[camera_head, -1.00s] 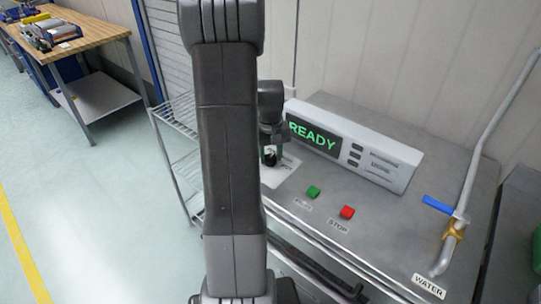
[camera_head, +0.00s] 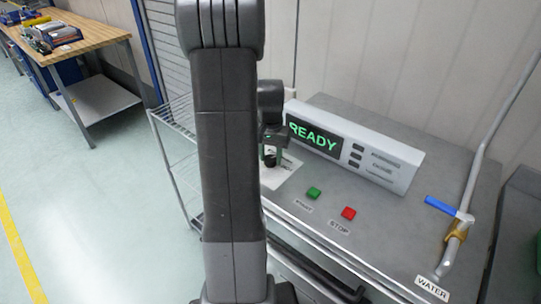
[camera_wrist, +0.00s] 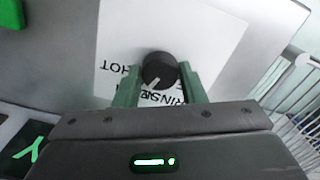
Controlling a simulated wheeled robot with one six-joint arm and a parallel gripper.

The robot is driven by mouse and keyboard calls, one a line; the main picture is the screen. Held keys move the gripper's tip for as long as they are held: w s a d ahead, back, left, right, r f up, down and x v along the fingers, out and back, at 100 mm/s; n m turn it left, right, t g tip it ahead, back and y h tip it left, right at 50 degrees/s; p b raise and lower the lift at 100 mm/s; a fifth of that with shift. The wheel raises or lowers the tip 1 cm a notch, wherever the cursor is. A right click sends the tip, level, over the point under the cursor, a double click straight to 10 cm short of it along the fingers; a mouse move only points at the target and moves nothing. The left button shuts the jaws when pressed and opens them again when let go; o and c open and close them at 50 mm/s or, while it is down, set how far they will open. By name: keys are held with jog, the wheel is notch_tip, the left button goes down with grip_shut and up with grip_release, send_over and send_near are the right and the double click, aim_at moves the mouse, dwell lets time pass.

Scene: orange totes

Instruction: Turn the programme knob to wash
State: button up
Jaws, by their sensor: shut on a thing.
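The programme knob (camera_wrist: 158,66) is a round black dial with a pale pointer line, standing on a white label plate (camera_wrist: 120,35) in the wrist view. The pointer slants to the lower left there. Upside-down words HOT and RINSE show on the plate; other lettering is hidden by my gripper. My gripper (camera_wrist: 160,86) has green fingers on both sides of the knob and is shut on it. In the head view my gripper (camera_head: 271,152) is over the plate (camera_head: 284,172), partly behind my arm.
The display (camera_head: 315,137) reads READY. A green button (camera_head: 313,193) and a red STOP button (camera_head: 348,213) are on the grey top right of the plate. A blue-handled water valve (camera_head: 440,205) stands at right. A wire rack (camera_head: 175,150) is at left.

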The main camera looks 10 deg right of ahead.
aim_at(270, 158)
dwell(0.3)
jog(key=o, duration=1)
notch_tip(270, 158, up, 14)
jog(key=shift+b, duration=0.4)
jog(key=shift+f, duration=0.1)
notch_tip(270, 158, down, 14)
jog(key=shift+r+p, duration=0.1)
jog(key=shift+p, duration=0.3)
